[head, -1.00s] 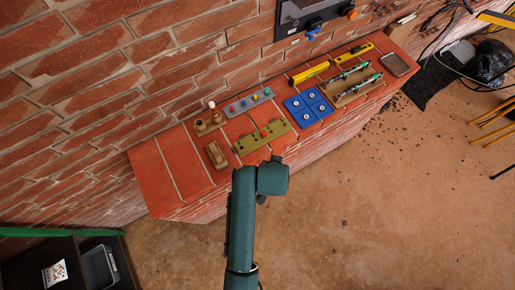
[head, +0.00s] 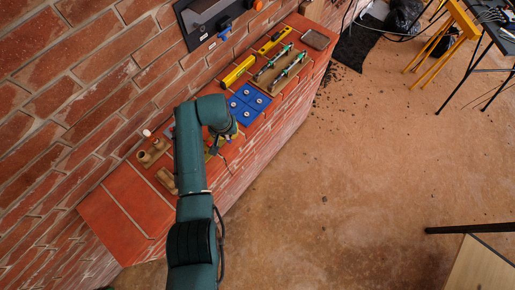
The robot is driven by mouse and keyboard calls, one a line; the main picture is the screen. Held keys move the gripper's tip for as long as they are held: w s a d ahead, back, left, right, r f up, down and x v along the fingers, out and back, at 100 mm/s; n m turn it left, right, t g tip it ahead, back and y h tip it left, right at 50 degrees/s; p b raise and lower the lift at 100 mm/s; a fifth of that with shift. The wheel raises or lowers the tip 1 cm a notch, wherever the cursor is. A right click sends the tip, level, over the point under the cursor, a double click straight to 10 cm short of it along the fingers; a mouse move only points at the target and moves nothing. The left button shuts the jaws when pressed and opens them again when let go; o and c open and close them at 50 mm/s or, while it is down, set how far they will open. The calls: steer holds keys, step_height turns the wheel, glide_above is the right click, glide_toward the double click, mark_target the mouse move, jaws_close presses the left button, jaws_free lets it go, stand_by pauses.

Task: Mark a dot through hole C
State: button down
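The brick ledge (head: 125,205) along the wall carries the work items. An olive plate (head: 210,150) is mostly hidden under my arm's end. A blue square plate (head: 248,101) with several pale round spots lies just right of my arm. Two green-and-dark pen-like tools (head: 288,66) rest in a wooden holder. I cannot make out a letter C or which hole is C. My gripper (head: 215,143) is at the arm's end, over or beside the olive plate; its fingers are too small and shadowed to tell open or shut, or whether it holds anything.
A wooden block with two cylinders (head: 152,153) and a brown block (head: 166,180) are left of my arm. A yellow level (head: 238,71), a yellow-black tool (head: 275,41) and a grey tray (head: 315,39) lie farther along. A dark panel (head: 212,16) hangs on the wall. The floor is mostly open.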

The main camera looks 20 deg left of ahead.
steer(key=a+r+n, duration=0.1)
steer(key=a+r, duration=0.4)
steer(key=a, duration=0.1)
step_height(320, 180, down, 6)
steer(key=b, duration=0.5)
steer(key=shift+w+g, duration=0.2)
steer(key=shift+g, duration=0.1)
steer(key=shift+f+b, duration=0.45)
steer(key=shift+f, duration=0.4)
stand_by(2.0)
step_height(320, 180, up, 6)
steer(key=p, duration=0.5)
stand_by(0.3)
steer(key=shift+a, duration=0.1)
